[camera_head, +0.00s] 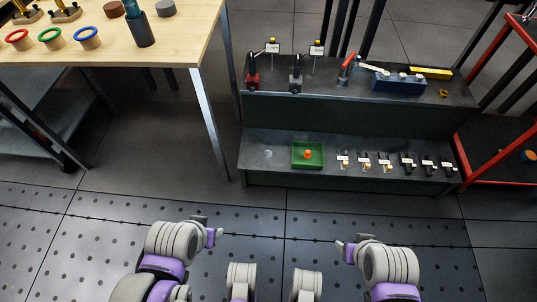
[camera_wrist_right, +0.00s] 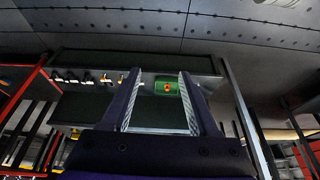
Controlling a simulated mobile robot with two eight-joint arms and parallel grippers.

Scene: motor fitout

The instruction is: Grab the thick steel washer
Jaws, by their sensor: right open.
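I cannot pick out the thick steel washer for certain. A faint grey round piece (camera_head: 268,153) lies on the lower shelf, left of the green tray (camera_head: 296,162); it is too small to tell whether it has a hole. A grey disc (camera_head: 165,8) also lies on the wooden table. My right gripper (camera_wrist_right: 160,75) is open and empty in the right wrist view; in the head view (camera_head: 345,247) it is low in front of the shelves, apart from them. My left gripper (camera_head: 214,236) is low on the left, apart from everything; its jaws are unclear.
An orange piece (camera_head: 308,154) sits in the green tray. Several small labelled parts (camera_head: 386,162) line the lower shelf to its right. The upper shelf holds a blue block (camera_head: 398,83) and a yellow bar (camera_head: 431,73). The wooden table (camera_head: 175,45) stands left; the floor in front is clear.

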